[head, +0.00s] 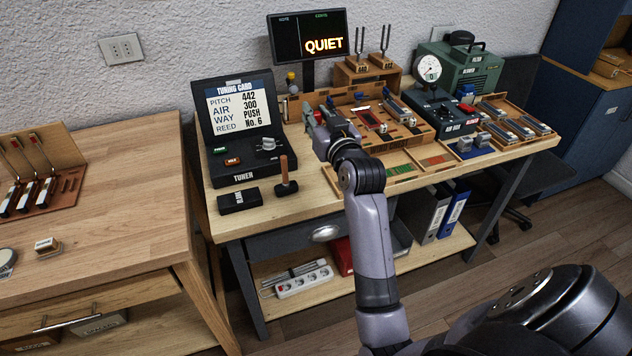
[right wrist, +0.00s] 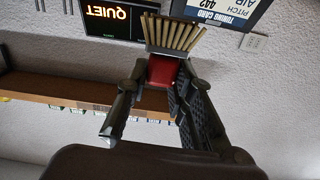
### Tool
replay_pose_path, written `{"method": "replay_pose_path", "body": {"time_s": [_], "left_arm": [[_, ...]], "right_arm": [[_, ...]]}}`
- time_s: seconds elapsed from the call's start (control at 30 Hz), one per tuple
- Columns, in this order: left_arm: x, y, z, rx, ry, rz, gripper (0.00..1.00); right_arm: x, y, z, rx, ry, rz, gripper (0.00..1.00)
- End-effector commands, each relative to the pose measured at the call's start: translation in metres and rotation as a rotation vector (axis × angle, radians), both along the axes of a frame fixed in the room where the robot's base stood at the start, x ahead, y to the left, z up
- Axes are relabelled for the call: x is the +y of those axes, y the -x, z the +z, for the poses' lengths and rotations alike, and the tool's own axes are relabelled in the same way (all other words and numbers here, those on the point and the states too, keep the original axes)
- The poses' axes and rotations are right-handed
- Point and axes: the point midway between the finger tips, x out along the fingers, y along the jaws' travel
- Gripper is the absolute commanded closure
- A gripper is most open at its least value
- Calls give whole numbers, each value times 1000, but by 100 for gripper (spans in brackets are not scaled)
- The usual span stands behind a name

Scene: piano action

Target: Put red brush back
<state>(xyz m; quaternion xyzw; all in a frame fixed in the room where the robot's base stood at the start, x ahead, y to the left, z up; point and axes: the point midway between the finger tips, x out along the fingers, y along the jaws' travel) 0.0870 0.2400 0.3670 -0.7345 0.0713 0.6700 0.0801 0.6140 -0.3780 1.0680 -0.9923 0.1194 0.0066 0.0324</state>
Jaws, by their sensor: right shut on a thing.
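The red brush (right wrist: 163,70) shows in the right wrist view as a red body with a row of tan bristles fanning out at its far end. My right gripper (right wrist: 158,84) is shut on the red body, one finger on each side. In the head view my right gripper (head: 314,120) is over the back left of the workbench, in front of the wooden rack (head: 297,101). A little red shows at its fingers there; the rest of the brush is hidden or too small to tell. My left gripper is not in view.
The tuner case (head: 240,168) stands open at the left, with a black block (head: 238,200) and a wooden-handled tool (head: 286,181) before it. A shallow tray (head: 398,172) with green and red pieces lies at the front. The "QUIET" screen (head: 308,38) stands behind.

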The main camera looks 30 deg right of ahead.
Motion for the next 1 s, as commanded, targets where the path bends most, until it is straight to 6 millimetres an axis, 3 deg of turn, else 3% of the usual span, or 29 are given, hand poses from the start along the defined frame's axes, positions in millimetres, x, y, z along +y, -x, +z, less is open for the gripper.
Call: {"method": "replay_pose_path", "body": {"time_s": [0.1,0.4,0.67,0.83,1.0], "left_arm": [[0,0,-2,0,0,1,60],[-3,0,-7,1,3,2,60],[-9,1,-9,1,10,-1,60],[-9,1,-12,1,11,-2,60],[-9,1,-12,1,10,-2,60]], "right_arm": [[1,1,-38,8,-3,0,100],[1,0,-110,3,0,2,100],[1,0,-135,1,2,2,100],[1,0,-162,2,0,3,100],[1,1,-171,-2,1,1,100]]}}
